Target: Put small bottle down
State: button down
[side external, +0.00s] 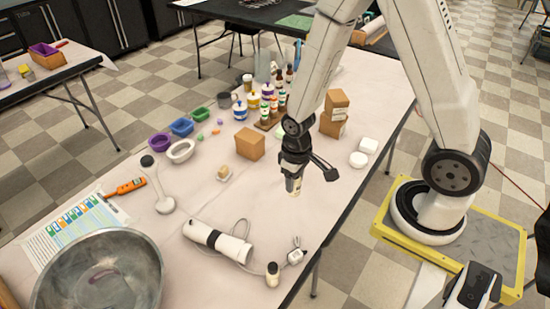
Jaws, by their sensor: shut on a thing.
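My gripper (293,176) points down over the right part of the white table, near its right edge. It is shut on a small bottle (293,187), a pale one whose lower part shows below the fingers. The fingers hide its upper part. I cannot tell whether its bottom touches the table (325,212). Another small bottle (273,277) with a dark cap stands near the front edge.
A white cylindrical device (218,241) with a cable lies in front left of my gripper. A cardboard box (250,144), small white containers (358,160) and several dropper bottles stand behind. A steel bowl (140,238) is at front left. Clear table surrounds the held bottle.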

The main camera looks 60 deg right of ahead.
jog(key=s+a+n, duration=0.5)
jog(key=a, duration=0.7)
jog(key=s+a+n, duration=0.5)
jog(key=s+a, duration=0.1)
jog(key=a, duration=0.6)
jog(key=shift+a+r+n, duration=0.15)
jog(key=shift+a+n, duration=0.15)
jog(key=shift+a, duration=0.1)
jog(key=shift+w+a+f, duration=1.4)
jog(key=shift+w+f, duration=0.15)
jog(key=shift+w, duration=0.2)
jog(key=shift+w+a+f, duration=1.4)
jog(key=shift+w+f, duration=0.2)
jog(key=shift+w, duration=0.15)
jog(key=shift+w+a+f, duration=1.4)
jog(key=shift+w+f, duration=0.15)
jog(key=shift+w, duration=0.2)
jog(key=shift+f, duration=0.1)
